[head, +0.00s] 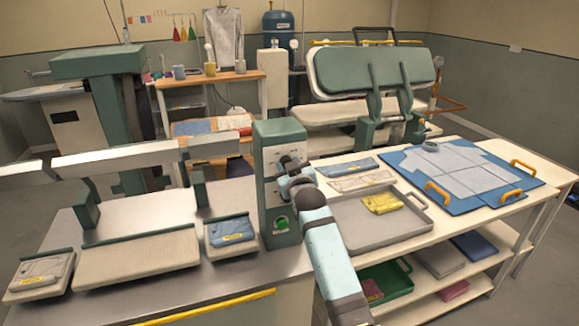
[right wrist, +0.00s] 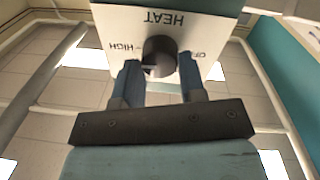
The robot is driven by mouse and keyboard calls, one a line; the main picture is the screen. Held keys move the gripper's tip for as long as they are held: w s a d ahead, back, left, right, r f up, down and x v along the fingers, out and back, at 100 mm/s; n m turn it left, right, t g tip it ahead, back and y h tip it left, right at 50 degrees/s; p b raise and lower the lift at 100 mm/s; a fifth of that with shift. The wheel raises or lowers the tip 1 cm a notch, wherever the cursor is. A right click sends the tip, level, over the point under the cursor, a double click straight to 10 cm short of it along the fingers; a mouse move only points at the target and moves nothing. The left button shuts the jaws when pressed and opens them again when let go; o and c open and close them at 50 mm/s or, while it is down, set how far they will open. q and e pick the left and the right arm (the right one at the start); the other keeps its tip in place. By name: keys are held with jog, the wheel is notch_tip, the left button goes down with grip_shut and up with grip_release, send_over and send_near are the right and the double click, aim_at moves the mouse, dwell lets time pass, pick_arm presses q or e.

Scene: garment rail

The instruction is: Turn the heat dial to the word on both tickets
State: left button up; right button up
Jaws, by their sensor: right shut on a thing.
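The dark round heat dial (right wrist: 160,57) sits on a white plate (right wrist: 205,22) that appears upside down in the right wrist view. HEAT is printed on it, with HIGH at the picture's left and OFF, partly covered, at the right. A pale mark shows on the dial's left side, toward HIGH. My right gripper (right wrist: 160,68) is shut on the dial, one blue finger on each side. In the head view it meets the front of the green control post (head: 267,195). Yellow tickets lie on the left grey garment (head: 40,268) and blue garment (head: 231,228); their words are too small to read.
A green button (head: 281,222) is low on the post. A padded press (head: 372,70) stands behind.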

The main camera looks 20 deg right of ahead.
jog(key=shift+m, duration=0.4)
jog(key=o, duration=0.9)
jog(key=shift+s, duration=0.15)
